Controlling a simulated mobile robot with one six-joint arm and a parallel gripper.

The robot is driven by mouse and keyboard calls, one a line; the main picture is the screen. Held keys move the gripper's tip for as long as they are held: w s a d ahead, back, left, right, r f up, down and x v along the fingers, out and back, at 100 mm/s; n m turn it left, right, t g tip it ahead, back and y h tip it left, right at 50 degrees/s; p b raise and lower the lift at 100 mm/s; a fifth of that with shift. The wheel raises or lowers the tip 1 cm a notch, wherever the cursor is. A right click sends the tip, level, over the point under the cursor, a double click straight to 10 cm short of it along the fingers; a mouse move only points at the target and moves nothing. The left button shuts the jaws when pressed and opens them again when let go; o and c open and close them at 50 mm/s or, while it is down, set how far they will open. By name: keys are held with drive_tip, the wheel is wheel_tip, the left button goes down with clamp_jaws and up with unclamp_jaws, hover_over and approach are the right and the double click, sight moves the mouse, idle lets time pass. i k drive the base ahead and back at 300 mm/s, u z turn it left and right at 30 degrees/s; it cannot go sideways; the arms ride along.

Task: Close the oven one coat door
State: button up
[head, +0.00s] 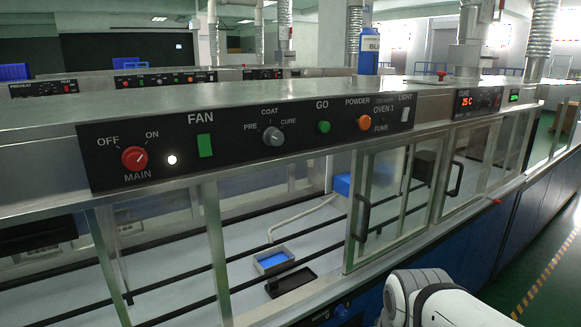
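The long metal oven has a black control panel (250,140) labelled OVEN 1 on its front. A metal-framed glass door (395,205) with a dark handle (362,219) stands at the right of the open middle bay. This bay shows no glass across it, and its inside is exposed. I cannot tell whether this framed door is the coat door. A second handle (455,179) is on the glass front further right. My white arm shows at the bottom right, but my gripper is out of view.
A tray with blue contents (259,265) and a dark tray (291,282) sit inside the open bay. A blue bottle (369,52) stands on top of the oven. The green floor (548,262) at the right looks clear, with a striped line.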

sight(350, 264)
drive_tip(key=k, duration=1.3)
drive_tip(key=z, duration=0.65)
drive_tip(key=i, duration=1.55)
drive_tip(key=u, duration=0.55)
